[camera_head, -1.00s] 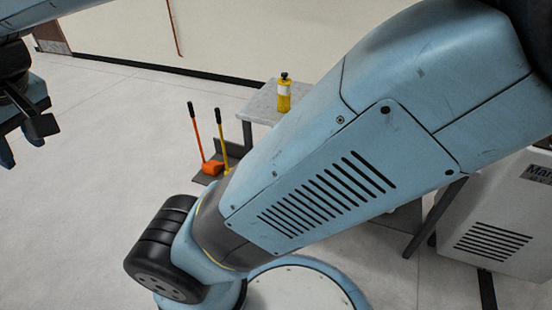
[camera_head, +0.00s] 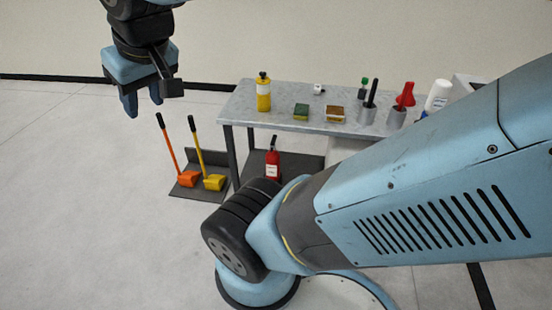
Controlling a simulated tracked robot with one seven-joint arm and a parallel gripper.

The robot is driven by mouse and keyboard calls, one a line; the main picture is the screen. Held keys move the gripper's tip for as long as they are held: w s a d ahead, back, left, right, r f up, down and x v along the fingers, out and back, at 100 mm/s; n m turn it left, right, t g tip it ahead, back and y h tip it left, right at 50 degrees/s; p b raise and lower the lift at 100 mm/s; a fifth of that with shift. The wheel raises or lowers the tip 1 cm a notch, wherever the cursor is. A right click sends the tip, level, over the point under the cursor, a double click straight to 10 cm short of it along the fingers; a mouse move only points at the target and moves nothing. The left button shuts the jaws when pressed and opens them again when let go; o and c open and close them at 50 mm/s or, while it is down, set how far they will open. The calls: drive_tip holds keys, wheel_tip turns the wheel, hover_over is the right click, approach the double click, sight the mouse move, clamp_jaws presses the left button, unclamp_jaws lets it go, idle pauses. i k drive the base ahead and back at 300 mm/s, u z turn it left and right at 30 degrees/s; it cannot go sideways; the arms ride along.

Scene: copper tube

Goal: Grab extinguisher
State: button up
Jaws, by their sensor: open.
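A small red extinguisher (camera_head: 272,160) with a black top and a pale label stands upright on the dark lower shelf of the grey table (camera_head: 300,119). Its lower end is close to my black arm joint in the picture. My gripper (camera_head: 142,105) hangs at the upper left, fingers pointing down, open and empty. It is to the left of the extinguisher and well apart from it.
On the tabletop stand a yellow bottle (camera_head: 263,92), sponges (camera_head: 301,111), tool cups (camera_head: 367,113) and a white bottle (camera_head: 437,95). An orange-handled tool (camera_head: 168,145) and a yellow-handled tool (camera_head: 199,145) stand left of the table. The floor at left is clear.

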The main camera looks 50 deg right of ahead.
sight(273, 157)
drive_tip(key=z, duration=0.9)
drive_tip(key=i, duration=0.65)
drive_tip(key=z, duration=5.8)
drive_tip(key=i, duration=0.6)
drive_tip(key=u, duration=5.8)
